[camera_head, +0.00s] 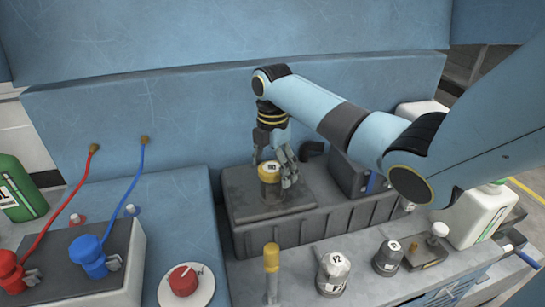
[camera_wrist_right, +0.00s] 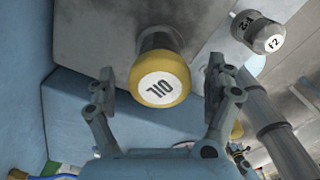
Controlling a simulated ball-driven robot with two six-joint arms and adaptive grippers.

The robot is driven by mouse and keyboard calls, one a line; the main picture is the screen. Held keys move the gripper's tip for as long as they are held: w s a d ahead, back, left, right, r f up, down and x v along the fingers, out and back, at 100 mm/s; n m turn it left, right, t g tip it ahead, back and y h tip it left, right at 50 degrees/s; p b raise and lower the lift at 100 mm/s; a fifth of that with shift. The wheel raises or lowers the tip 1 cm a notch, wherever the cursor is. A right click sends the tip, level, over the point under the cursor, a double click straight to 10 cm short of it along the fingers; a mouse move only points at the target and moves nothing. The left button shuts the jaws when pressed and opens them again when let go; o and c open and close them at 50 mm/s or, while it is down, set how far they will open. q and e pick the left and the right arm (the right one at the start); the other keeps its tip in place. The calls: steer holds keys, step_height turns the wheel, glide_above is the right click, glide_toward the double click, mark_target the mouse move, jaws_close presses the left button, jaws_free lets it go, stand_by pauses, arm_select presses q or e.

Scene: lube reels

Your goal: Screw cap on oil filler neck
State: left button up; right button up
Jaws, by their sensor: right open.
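The yellow oil cap (camera_head: 269,169) sits on top of the grey oil filler neck (camera_head: 270,191), which stands upright on the raised block. In the right wrist view the cap (camera_wrist_right: 160,78) shows its white face marked OIL, with part of the neck (camera_wrist_right: 157,40) behind it. I cannot tell how tightly the cap is seated. My right gripper (camera_head: 273,170) points down over the cap with its fingers open. In the wrist view its fingers stand on either side of the cap, with gaps visible. My left gripper is not in view.
The dark block (camera_head: 245,208) carries the neck. A white-topped canister (camera_head: 333,273), a smaller grey one (camera_head: 388,258) and a yellow-topped post (camera_head: 272,262) stand in front. A red knob (camera_head: 183,280) and red and blue hose fittings are left. A white jug (camera_head: 478,215) stands right.

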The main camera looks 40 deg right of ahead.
steer(key=c, duration=1.3)
steer(key=shift+o, duration=0.2)
steer(key=shift+r+m+p, duration=0.1)
steer(key=shift+m+p, duration=0.5)
steer(key=shift+p, duration=0.05)
steer(key=shift+m+p, duration=0.35)
steer(key=shift+m, duration=0.15)
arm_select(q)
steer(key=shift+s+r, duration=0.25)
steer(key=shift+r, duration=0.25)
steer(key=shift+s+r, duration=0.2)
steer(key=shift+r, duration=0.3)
arm_select(e)
steer(key=o, duration=1.5)
